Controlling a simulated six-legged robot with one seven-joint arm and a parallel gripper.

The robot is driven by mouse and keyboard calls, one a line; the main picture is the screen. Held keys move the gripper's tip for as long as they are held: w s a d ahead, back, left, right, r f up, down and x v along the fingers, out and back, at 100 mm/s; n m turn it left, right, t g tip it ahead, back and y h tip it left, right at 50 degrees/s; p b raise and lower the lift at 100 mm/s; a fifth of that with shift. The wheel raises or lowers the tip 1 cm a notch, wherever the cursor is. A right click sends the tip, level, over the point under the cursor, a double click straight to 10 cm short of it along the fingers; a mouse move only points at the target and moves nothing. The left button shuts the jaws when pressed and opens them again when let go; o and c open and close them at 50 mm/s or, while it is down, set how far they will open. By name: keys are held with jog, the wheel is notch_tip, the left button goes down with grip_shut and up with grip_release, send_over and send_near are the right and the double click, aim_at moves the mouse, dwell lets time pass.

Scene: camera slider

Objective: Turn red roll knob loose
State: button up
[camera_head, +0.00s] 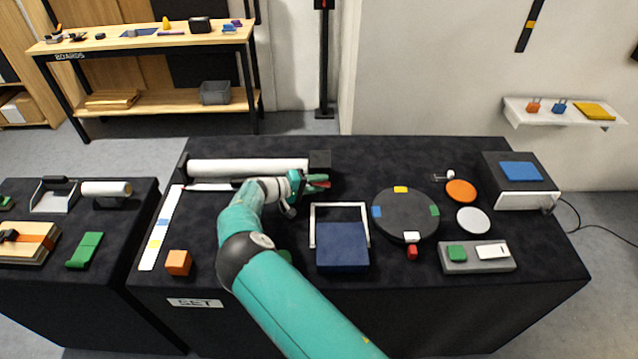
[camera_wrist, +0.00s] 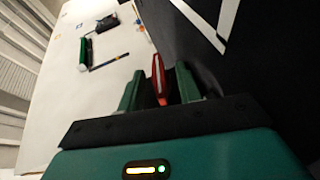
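The red roll knob (camera_head: 321,183) shows at the right end of the white paper roll (camera_head: 248,168), just below the black end block (camera_head: 320,161). My gripper (camera_head: 312,181) is at the knob, and its fingers partly hide it. In the wrist view, the red knob (camera_wrist: 158,80) stands between the two green fingers of my gripper (camera_wrist: 159,88). The fingers are open, with a dark gap on each side of the knob. I cannot tell whether either finger touches it.
A blue box with a white frame (camera_head: 341,248) stands right of my arm. A dark round turntable (camera_head: 405,218) is farther right. An orange cube (camera_head: 178,262) and a white strip (camera_head: 161,228) lie left of my arm. The tabletop behind the turntable is mostly clear.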

jog(key=v, duration=1.3)
jog(key=shift+s+r, duration=0.1)
